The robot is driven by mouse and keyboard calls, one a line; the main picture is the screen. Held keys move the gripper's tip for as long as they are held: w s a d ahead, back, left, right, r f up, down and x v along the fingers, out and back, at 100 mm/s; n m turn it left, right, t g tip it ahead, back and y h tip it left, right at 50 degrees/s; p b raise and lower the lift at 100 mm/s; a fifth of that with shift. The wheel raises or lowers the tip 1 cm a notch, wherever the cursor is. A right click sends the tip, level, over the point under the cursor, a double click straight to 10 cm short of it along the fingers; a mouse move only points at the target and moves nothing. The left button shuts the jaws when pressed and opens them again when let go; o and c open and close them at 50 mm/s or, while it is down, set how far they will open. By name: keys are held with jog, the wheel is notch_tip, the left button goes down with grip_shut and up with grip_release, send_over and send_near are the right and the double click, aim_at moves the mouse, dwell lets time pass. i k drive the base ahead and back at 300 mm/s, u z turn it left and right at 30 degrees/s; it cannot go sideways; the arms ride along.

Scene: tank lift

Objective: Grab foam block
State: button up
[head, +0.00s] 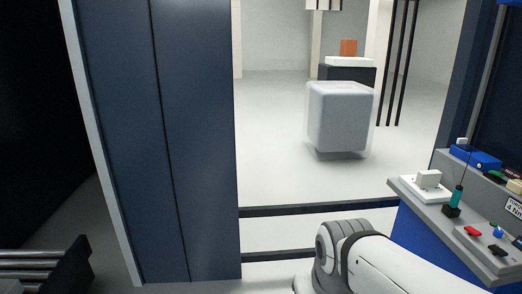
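No label marks the foam block, and I cannot tell for certain which thing it is. A small off-white block (429,179) sits on a white plate on the grey-topped counter at right. An orange block (348,48) stands on a white slab farther back, beyond the doorway. A large pale grey rounded cube (338,118) is in the room beyond the doorway. Part of my white arm shows at the bottom, left of the counter. My gripper is out of view.
The counter (408,190) also holds a teal-handled tool (457,196), a panel with red and blue parts (490,240) and a blue box (476,157). Dark blue panels (195,140) stand at left. Two dark bars (320,208) cross the doorway low down. Pale floor lies open beyond.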

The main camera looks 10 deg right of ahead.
aim_at(425, 178)
jog(key=z, duration=0.3)
jog(key=i, duration=1.6)
jog(key=z, duration=1)
jog(key=i, duration=1.85)
jog(key=z, duration=0.6)
